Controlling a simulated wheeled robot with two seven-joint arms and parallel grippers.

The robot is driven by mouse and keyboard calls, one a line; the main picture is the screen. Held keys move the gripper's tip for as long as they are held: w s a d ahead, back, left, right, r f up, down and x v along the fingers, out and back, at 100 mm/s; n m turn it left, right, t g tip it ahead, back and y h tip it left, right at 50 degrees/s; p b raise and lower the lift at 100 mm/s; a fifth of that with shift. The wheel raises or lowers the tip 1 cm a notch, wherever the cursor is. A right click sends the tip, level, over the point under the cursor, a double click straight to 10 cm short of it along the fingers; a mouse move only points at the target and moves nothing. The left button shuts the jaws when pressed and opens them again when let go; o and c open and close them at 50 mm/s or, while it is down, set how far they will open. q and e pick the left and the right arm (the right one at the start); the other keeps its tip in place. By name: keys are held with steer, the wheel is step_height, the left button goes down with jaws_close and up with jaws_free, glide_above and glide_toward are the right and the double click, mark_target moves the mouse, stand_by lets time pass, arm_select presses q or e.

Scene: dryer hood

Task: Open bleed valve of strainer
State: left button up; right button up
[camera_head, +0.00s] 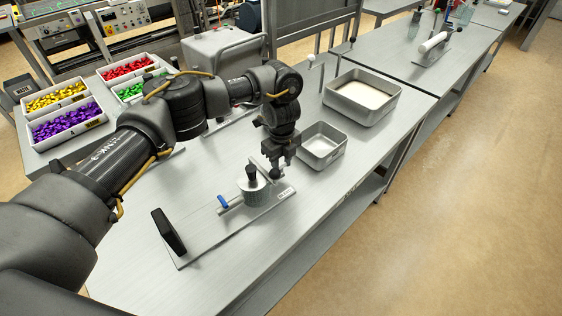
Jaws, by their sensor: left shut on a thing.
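The strainer (256,192) is a short grey metal cylinder with a black knob (252,171) on top, fixed on a flat metal plate (205,238) on the table. A blue handle (223,202) sticks out on its left side. A black upright block (169,233) stands at the plate's left end. My left gripper (275,172) points down at the strainer's right side. It is shut on a small dark knob there, which looks like the bleed valve; the fingers hide much of it. My right gripper is not in view.
A small metal tray (341,158) stands close to the right of my left gripper. A larger tray (396,106) with pale contents is behind it. Bins of coloured wrapped pieces (93,124) stand at the left. The table's front edge runs close by the plate.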

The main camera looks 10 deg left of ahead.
mark_target(282, 165)
arm_select(q)
steer(key=o, duration=1)
step_height(282, 165, up, 11)
steer(key=shift+f+b, duration=0.1)
steer(key=shift+b, duration=0.6)
